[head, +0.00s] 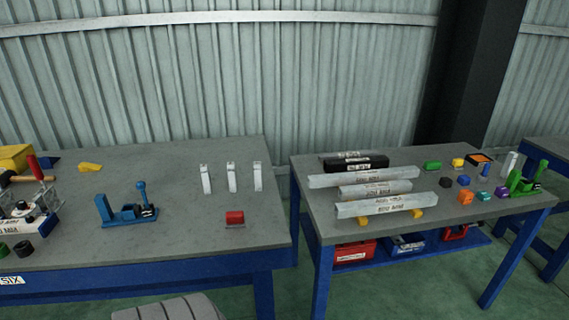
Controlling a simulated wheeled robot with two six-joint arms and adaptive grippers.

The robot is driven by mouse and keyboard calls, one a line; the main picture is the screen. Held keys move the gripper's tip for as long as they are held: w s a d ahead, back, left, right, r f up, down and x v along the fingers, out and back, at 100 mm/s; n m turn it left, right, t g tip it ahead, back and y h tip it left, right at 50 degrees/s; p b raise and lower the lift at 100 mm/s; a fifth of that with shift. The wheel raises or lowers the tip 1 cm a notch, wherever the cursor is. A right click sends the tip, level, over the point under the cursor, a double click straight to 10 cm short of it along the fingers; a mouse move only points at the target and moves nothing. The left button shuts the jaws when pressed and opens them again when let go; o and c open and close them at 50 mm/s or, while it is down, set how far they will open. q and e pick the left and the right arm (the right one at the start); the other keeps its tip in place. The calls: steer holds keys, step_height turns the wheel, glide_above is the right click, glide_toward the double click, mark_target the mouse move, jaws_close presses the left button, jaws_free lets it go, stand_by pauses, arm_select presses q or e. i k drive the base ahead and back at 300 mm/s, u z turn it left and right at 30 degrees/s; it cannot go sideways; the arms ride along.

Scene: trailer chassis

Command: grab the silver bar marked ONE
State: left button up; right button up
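Several silver bars lie stacked front to back on the right table (310,215), each with a small printed label too blurred to read, so I cannot tell which is marked ONE. The front bar (360,209) is long and rests on small yellow supports (363,221). Behind it lie a shorter bar (350,191) and another long bar (325,181). A black bar (336,167) lies behind these, with one more grey bar (333,156) partly hidden at the back. Neither of my grippers is in view.
Colored blocks and a green clamp (522,183) fill the right table's right side. Bins, including a red one (355,252), sit on its lower shelf. The left table (180,235) holds a blue clamp (125,211), white upright pieces (231,178) and a red block (235,217). A gap separates the tables.

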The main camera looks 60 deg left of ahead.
mark_target(257, 165)
steer(key=u, duration=0.45)
steer(key=i, duration=0.9)
steer(key=u, duration=0.75)
